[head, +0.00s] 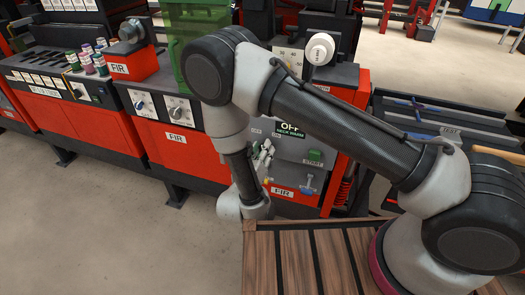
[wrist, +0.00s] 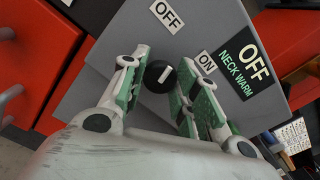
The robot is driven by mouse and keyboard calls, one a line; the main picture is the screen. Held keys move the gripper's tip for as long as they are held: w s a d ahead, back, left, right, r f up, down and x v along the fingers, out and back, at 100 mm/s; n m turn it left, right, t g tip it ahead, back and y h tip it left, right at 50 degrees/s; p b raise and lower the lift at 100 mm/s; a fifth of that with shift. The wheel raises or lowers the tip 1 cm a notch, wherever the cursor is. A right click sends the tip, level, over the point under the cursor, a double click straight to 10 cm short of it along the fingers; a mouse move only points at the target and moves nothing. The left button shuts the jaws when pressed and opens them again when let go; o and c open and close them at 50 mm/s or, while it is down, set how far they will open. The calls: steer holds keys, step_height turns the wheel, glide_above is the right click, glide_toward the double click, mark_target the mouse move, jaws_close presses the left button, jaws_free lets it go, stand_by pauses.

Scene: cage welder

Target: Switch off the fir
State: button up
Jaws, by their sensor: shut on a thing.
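The black round knob (wrist: 158,76) with a short white mark is on a grey panel in the wrist view. An OFF label (wrist: 167,16) and an ON label (wrist: 206,63) sit near it. The white mark slants roughly towards the ON side; its exact aim is hard to tell. My gripper (wrist: 164,76) has its green-padded fingers on either side of the knob and is shut on it. In the head view, my gripper (head: 264,158) is at the grey panel front, and the knob is hidden there.
A black OFF NECK WARM sign (head: 290,131) is beside the gripper. A slatted wooden top (head: 315,255) is in front.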

mark_target(265, 128)
steer(key=shift+n, duration=1.5)
steer(key=o, duration=1)
steer(key=shift+o, duration=0.2)
steer(key=o, duration=0.3)
steer(key=r, duration=0.6)
steer(key=shift+w+a+r, duration=0.1)
steer(key=shift+w+r, duration=0.2)
steer(key=shift+s+r, duration=0.2)
steer(key=shift+r, duration=0.35)
steer(key=shift+s+r, duration=0.2)
steer(key=shift+r, duration=0.3)
steer(key=c, duration=0.3)
steer(key=shift+r, duration=0.65)
